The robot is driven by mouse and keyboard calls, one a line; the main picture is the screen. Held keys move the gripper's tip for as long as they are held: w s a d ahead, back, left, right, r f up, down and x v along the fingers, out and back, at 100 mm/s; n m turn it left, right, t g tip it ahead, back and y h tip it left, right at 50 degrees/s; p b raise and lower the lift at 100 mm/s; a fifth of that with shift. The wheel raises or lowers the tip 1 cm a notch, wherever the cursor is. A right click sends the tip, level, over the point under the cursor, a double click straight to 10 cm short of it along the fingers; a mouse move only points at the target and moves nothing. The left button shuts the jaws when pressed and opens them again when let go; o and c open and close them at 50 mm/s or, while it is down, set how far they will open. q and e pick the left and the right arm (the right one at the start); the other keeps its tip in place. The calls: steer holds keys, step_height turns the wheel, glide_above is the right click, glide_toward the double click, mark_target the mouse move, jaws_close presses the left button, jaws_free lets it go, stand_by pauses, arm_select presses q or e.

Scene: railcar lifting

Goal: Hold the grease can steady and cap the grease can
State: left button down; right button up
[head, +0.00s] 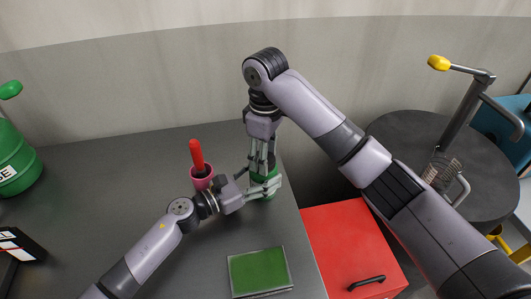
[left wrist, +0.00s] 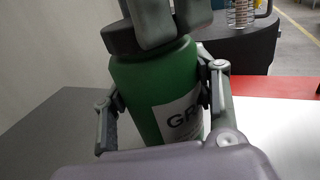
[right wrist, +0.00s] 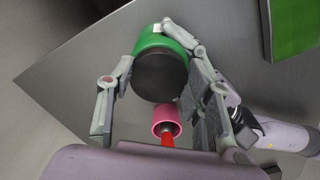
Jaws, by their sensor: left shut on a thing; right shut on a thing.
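The green grease can (head: 264,179) stands upright near the right edge of the grey table. In the left wrist view the can (left wrist: 150,85) shows a white label with partly visible lettering. My left gripper (head: 270,184) is shut around the can's body from the side. The black cap (left wrist: 120,38) is at the top of the can, and it faces the camera in the right wrist view (right wrist: 160,76). My right gripper (head: 263,165) comes down from above and is shut on the cap. I cannot tell whether the cap is fully seated.
A pink cup (head: 202,181) with a red-handled tool (head: 196,155) stands left of the can. A green panel (head: 259,272) lies in front. A red cabinet (head: 345,235) adjoins the table's right side. A larger green drum (head: 16,165) stands far left.

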steer(key=m, duration=0.3)
steer(key=shift+m, duration=0.4)
steer(key=m, duration=0.3)
steer(key=shift+s+a+m, duration=0.1)
steer(key=shift+a+m, duration=0.05)
steer(key=shift+m, duration=0.25)
steer(key=m, duration=0.6)
steer(key=shift+a+m, duration=0.15)
steer(key=shift+m, duration=0.15)
steer(key=o, duration=1)
steer(key=shift+o, duration=0.2)
step_height(320, 180, up, 12)
arm_select(q)
steer(key=c, duration=0.5)
jaws_free()
